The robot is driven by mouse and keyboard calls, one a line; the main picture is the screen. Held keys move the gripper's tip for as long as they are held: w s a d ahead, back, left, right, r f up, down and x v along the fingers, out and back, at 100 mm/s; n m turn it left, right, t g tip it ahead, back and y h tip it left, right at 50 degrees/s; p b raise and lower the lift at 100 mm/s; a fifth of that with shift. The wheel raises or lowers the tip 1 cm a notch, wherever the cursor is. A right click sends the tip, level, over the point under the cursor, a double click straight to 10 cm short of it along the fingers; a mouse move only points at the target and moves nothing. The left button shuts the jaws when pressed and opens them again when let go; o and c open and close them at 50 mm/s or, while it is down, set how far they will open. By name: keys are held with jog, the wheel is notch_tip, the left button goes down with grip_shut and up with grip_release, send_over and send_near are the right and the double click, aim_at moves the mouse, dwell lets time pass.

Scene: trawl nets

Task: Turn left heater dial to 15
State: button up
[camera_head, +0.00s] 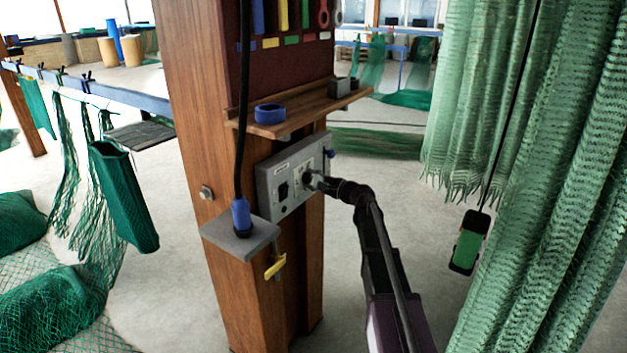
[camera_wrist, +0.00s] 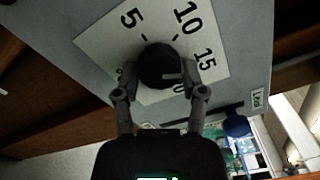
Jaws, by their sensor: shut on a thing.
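The heater dial (camera_wrist: 160,66) is a round black knob on a white scale plate (camera_wrist: 105,42) marked 5, 10 and 15, with another number partly hidden below. A small pale mark shows on the knob's lower right side; I cannot tell for sure which number it points to. My gripper (camera_wrist: 161,74) is shut on the knob, one finger on each side. In the head view my gripper (camera_head: 311,181) reaches the grey control box (camera_head: 266,178) on the wooden post and mostly covers the dial. Only one dial is clear.
A wooden shelf (camera_head: 300,112) with a blue ring (camera_head: 269,114) juts out above the box. A grey bracket (camera_head: 240,236) holds a blue cable end. Green netting (camera_head: 540,180) hangs at right.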

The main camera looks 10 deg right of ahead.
jog(key=shift+w+a+r+m, duration=0.1)
jog(key=shift+w+m, duration=0.05)
jog(key=shift+m, duration=0.15)
jog(key=o, duration=1.2)
jog(key=shift+c, duration=0.2)
jog(key=shift+s, duration=0.2)
jog(key=v, duration=1.2)
jog(key=shift+a, duration=0.15)
